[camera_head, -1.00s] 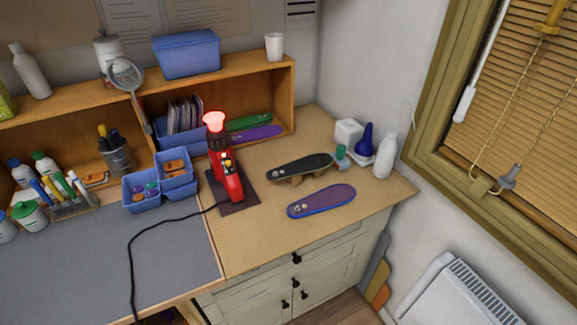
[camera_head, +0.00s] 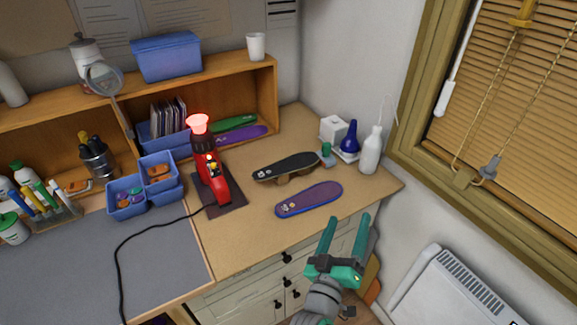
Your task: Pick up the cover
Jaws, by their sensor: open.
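A flat purple insole-shaped piece with a blue edge (camera_head: 309,199) lies on the wooden worktop near its front edge. I cannot tell for sure which piece is the cover; this one fits best. A black insole-shaped piece (camera_head: 286,166) sits just behind it, raised on small wooden supports. My gripper (camera_head: 347,222), with green fingers, is open and empty. In the picture it is below and right of the purple piece, in front of the worktop's front edge and apart from both pieces.
A red heat tool with a glowing top (camera_head: 211,175) stands left on a dark mat, its black cable trailing forward. A white bottle (camera_head: 371,152) and a blue bulb (camera_head: 349,138) stand at the right. Green and purple pieces lie in the shelf (camera_head: 265,85).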

